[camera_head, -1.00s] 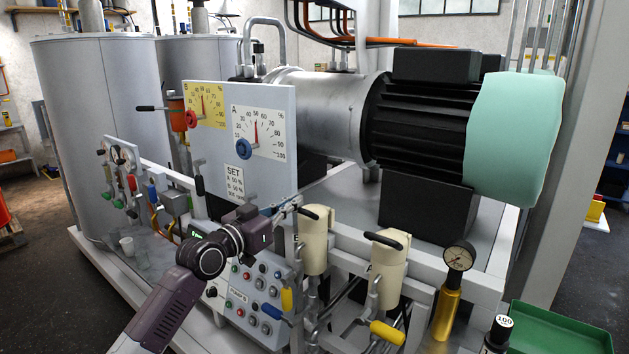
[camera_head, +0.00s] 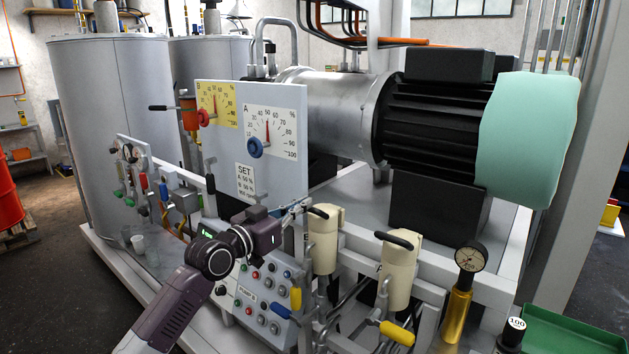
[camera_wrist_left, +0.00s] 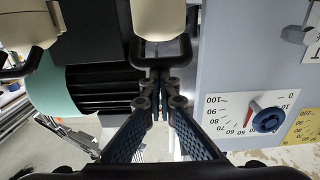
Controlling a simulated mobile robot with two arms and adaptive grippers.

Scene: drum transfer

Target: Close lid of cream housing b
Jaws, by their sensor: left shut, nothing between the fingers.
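Cream housing b (camera_head: 322,252) is the left of two cream housings on the front rail, with a letter B partly visible beside it. Its black handle (camera_head: 318,212) is at the top. I cannot tell clearly how far its lid is open. My left gripper (camera_head: 301,209) is shut and empty, its tips just left of that handle. In the left wrist view the housing (camera_wrist_left: 167,18) is at the top centre, and the shut fingertips (camera_wrist_left: 160,82) are at or very near the black handle loop (camera_wrist_left: 137,60); contact is unclear. My right gripper is not in view.
The second cream housing (camera_head: 402,278) stands close to the right, with its own black handle. A dial panel (camera_head: 280,178) rises behind my gripper, and a button panel (camera_head: 262,298) lies below. A gold gauge (camera_head: 470,258) and green tray (camera_head: 570,330) are further right.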

